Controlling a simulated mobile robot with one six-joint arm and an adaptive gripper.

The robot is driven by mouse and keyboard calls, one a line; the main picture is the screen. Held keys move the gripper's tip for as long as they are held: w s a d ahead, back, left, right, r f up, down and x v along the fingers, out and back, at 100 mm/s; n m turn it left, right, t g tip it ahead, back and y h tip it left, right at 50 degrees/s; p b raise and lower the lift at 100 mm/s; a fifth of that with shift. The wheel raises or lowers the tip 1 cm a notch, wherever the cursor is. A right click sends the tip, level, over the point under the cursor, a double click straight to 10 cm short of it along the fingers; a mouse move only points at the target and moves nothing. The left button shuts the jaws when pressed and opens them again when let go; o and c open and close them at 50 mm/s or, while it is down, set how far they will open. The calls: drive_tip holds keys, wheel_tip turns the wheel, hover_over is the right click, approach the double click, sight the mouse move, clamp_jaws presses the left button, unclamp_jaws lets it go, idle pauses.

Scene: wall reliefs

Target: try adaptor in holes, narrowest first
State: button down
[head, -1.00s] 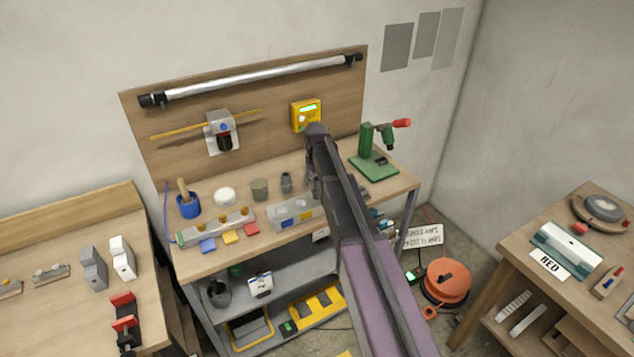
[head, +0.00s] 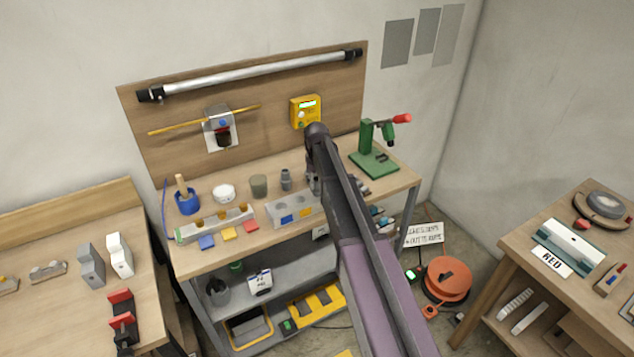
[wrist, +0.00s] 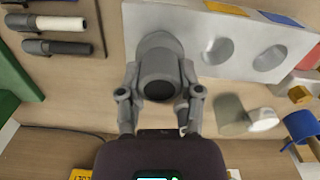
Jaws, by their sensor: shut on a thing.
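My gripper (wrist: 158,92) is shut on a grey round adaptor (wrist: 158,72), with one finger on each side. In the wrist view the adaptor overlaps the left end of a pale metal block (wrist: 190,20). Two round holes show in the block, a nearer hole (wrist: 219,50) and a farther hole (wrist: 270,56). The adaptor hides the block's surface beneath it, so I cannot tell whether it is in a hole or above one. In the head view the block (head: 275,207) has blue and yellow patches on its front, and my arm hides its right end.
On the bench stand a grey stepped piece (head: 286,180), an olive cup (head: 259,186), a white bowl (head: 223,193) and a blue mug (head: 187,203). A green press (head: 375,163) stands to the right. Blue, yellow and red tiles (head: 229,234) lie along the front edge.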

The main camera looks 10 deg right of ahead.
drive_tip(key=shift+f+b, duration=0.4)
drive_tip(key=shift+f, duration=0.1)
drive_tip(key=shift+c, duration=0.9)
unclamp_jaws()
drive_tip(key=shift+r, duration=0.2)
wheel_tip(320, 180, up, 10)
drive_tip(key=p, duration=1)
drive_tip(key=shift+f, duration=0.2)
